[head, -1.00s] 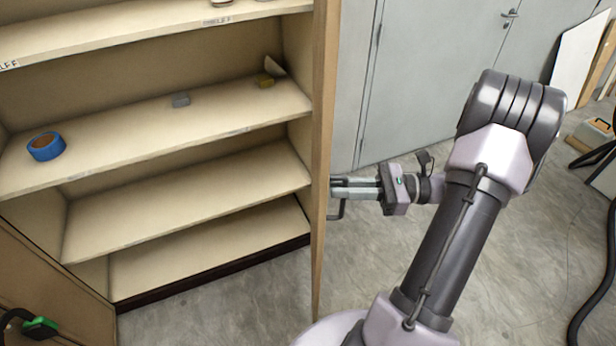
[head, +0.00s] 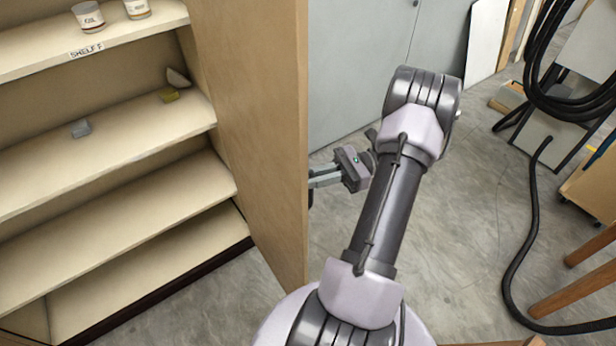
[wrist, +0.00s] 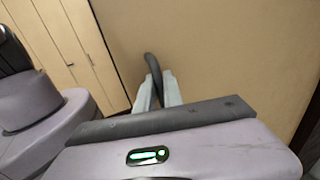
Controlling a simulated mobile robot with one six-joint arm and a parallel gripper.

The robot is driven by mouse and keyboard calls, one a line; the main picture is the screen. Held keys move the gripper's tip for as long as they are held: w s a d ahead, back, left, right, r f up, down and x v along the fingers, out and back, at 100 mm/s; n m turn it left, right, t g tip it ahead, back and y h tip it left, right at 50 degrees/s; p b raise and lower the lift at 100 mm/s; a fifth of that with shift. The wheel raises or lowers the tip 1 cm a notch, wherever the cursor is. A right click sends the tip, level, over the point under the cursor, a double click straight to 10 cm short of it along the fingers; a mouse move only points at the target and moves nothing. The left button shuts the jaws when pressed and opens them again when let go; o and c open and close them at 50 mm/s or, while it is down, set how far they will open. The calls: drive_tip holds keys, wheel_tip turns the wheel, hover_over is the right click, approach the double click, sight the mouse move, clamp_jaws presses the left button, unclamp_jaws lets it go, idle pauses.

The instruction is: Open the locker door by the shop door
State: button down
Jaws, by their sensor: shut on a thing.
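The locker door (head: 250,120) is a tan wooden panel standing open at the right side of the shelved locker. The head view shows its inner face, and its free edge is towards me. My gripper (head: 314,180) is at the outer side of the door, close to the free edge. In the wrist view, my gripper (wrist: 158,88) has its two pale fingers shut on the dark bar handle (wrist: 152,66) on the tan door face (wrist: 225,50). In the head view the door hides most of the handle and the fingertips.
Locker shelves (head: 110,145) hold small items, including two tubs (head: 88,16). A grey double door (head: 360,60) stands behind. Bare floor (head: 450,230) lies right of my arm. A black hose (head: 510,260), a coiled cable and wooden legs (head: 580,290) are at the right.

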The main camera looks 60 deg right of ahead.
drive_tip(key=c, duration=1.8)
unclamp_jaws()
drive_tip(key=shift+o, duration=0.2)
drive_tip(key=shift+s, duration=0.1)
drive_tip(key=p+v, duration=0.2)
drive_tip(key=v, duration=0.5)
drive_tip(key=shift+d, duration=0.15)
drive_tip(key=shift+s, duration=0.15)
